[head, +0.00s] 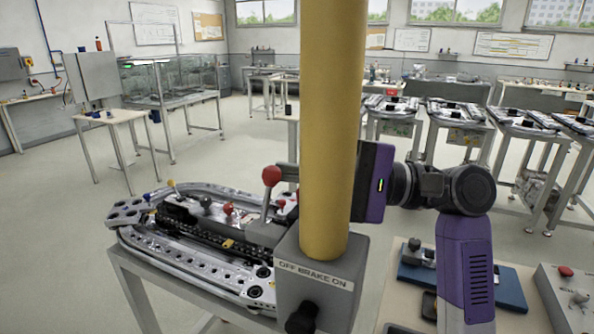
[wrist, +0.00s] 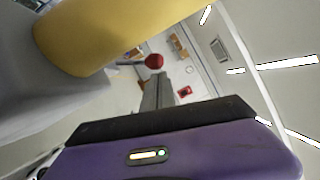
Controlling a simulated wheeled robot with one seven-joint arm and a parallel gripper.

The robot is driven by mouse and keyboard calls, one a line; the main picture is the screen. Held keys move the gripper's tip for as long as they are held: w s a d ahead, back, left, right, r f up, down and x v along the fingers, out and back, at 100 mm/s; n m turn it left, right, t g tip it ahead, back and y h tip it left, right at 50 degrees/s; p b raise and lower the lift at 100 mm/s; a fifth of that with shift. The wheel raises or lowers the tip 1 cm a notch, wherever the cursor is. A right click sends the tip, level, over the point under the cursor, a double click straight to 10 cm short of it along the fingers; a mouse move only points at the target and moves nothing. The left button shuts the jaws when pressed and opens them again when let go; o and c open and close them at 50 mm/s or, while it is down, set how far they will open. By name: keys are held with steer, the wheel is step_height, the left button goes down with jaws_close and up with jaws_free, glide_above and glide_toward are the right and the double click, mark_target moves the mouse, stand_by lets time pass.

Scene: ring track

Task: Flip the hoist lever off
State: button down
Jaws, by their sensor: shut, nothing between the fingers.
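A lever with a red ball knob (head: 271,175) stands upright on a grey rod, just left of the yellow column (head: 331,120). The red knob (wrist: 154,61) also shows in the wrist view, just beyond the fingertips. My gripper (wrist: 157,76) is shut and empty, pointing at the knob. In the head view the column hides most of my fingers, and a dark part of them shows just right of the knob. Whether they touch the knob I cannot tell. A grey box (head: 318,285) at the column's foot reads "OFF BRAKE ON" and bears a black knob (head: 301,318).
A metal ring track (head: 200,265) on a stand lies left of the column. A bench with a blue tray (head: 508,290) and a grey control box (head: 570,298) is at the lower right.

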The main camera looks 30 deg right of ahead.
steer(key=shift+r, duration=0.1)
steer(key=shift+s+a+r+n, duration=0.1)
steer(key=shift+a+r+n, duration=0.05)
steer(key=shift+n, duration=0.25)
steer(key=shift+g+p, duration=0.3)
steer(key=s+a+r+n+p, duration=0.1)
steer(key=p, duration=0.1)
steer(key=s+a+r+n+h+p, duration=0.1)
steer(key=a+n+p, duration=0.1)
steer(key=shift+s+r+g+p, duration=0.1)
steer(key=shift+r+g+p, duration=0.2)
steer(key=shift+p, duration=0.1)
stand_by(0.3)
